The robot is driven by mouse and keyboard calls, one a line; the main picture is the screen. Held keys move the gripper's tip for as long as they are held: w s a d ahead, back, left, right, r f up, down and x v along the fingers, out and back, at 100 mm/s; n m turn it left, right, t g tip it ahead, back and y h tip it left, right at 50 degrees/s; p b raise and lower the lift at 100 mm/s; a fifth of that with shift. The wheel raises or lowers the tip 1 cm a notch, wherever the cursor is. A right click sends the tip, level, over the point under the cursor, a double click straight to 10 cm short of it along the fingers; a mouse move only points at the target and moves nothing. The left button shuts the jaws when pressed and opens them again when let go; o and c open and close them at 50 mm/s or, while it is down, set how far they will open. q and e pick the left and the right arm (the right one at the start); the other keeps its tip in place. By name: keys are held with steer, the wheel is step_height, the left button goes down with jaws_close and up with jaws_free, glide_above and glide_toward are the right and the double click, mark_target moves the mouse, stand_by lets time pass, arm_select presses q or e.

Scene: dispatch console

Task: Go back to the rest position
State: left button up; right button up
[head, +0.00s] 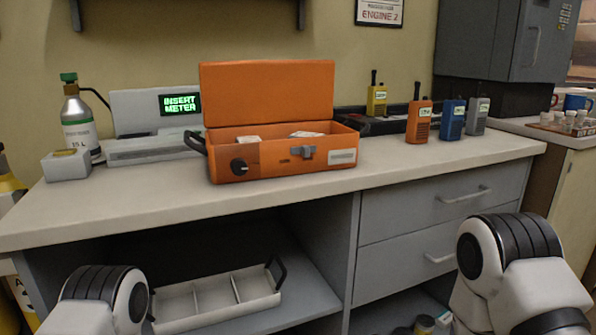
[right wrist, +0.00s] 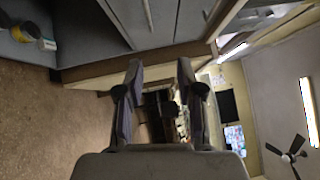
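My right gripper (right wrist: 158,75) shows in the right wrist view with its two fingers apart and nothing between them. It points toward the drawer fronts and the edge of a cabinet, seen turned sideways. In the head view only rounded white and black links of my two arms show at the lower left and lower right, below the countertop (head: 400,170). Neither gripper shows in the head view, and my left gripper is out of sight.
An orange case (head: 330,157) stands open on the counter. A meter station (head: 150,150) reading "INSERT METER" and a gas bottle (head: 78,125) stand left of it. Several radios, including an orange one (head: 419,122), stand right. A white divided tray (head: 215,297) sits on the shelf below.

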steer(key=s+r+n+g+y+p, duration=0.15)
steer(key=r+p, duration=0.25)
steer(key=p, duration=0.4)
steer(key=s+r+g+p, duration=0.15)
steer(key=r+p, duration=0.25)
steer(key=p, duration=0.4)
steer(key=s+a+f+n+g+y+p, duration=0.1)
steer(key=s+a+n+g+y+p, duration=0.1)
steer(key=s+n+g+p, duration=0.2)
steer(key=s+a+f+n+g+y+p, duration=0.2)
steer(key=s+a+n+g+p, duration=0.1)
steer(key=s+n, duration=0.7)
steer(key=s+a+f+n+g+y+p, duration=0.2)
steer(key=s+n+g+p, duration=0.3)
steer(key=s, duration=0.7)
steer(key=n+g, duration=0.2)
steer(key=n, duration=0.1)
steer(key=shift+s+a+g+p, duration=0.15)
steer(key=shift+s+g+p, duration=0.15)
steer(key=shift+s+p, duration=0.1)
